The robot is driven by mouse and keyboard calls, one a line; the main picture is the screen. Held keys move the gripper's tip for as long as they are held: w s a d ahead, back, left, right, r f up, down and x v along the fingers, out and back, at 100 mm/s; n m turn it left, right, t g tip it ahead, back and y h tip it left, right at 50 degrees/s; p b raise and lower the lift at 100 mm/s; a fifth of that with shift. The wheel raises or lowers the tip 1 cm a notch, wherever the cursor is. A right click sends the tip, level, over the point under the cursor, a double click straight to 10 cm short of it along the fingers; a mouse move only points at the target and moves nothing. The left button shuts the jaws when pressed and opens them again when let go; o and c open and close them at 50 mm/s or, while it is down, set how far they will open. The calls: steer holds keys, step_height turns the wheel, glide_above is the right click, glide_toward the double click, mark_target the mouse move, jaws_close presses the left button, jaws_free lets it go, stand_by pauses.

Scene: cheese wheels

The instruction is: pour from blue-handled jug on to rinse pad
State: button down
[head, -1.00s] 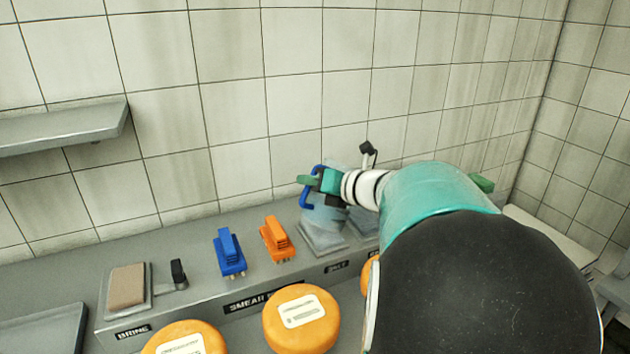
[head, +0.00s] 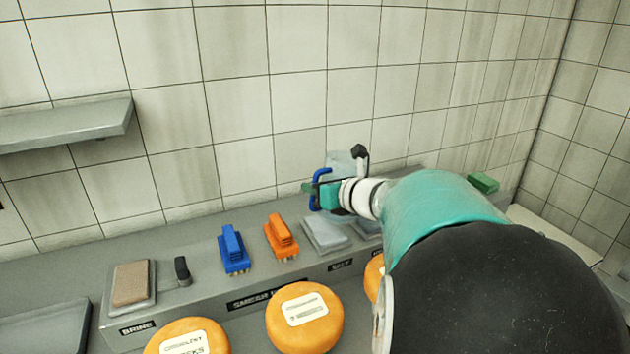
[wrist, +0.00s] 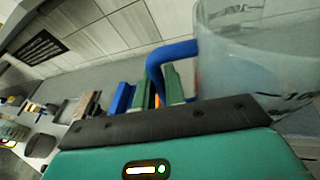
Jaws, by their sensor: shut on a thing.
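The clear jug (head: 345,164) with the blue handle (head: 318,186) is held up in front of the tiled wall, above the back of the ledge. My gripper (head: 316,189) is shut on its blue handle. In the wrist view the handle (wrist: 154,65) runs between the green fingers (wrist: 156,92), and the cloudy jug body (wrist: 255,65) fills the right. The jug looks roughly upright; its contents are hard to make out. A grey pad (head: 325,234) lies on the ledge below, and another grey pad (head: 368,228) is partly hidden by my arm. I cannot read a rinse label.
Blue (head: 233,250) and orange (head: 281,237) brushes stand on the ledge (head: 200,275). A tan pad (head: 131,283) sits behind the BRINE label. Orange cheese wheels (head: 304,317) stand in front. A shelf (head: 65,125) is on the left wall, and a green block (head: 483,182) lies right.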

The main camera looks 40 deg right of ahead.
steer(key=shift+f, duration=0.15)
steer(key=shift+d+f+n+h, duration=0.2)
steer(key=shift+f+n, duration=0.15)
steer(key=shift+f, duration=0.25)
steer(key=shift+d+f+n+h, duration=0.2)
steer(key=shift+f+n, duration=0.15)
steer(key=shift+f, duration=0.2)
steer(key=shift+s, duration=0.1)
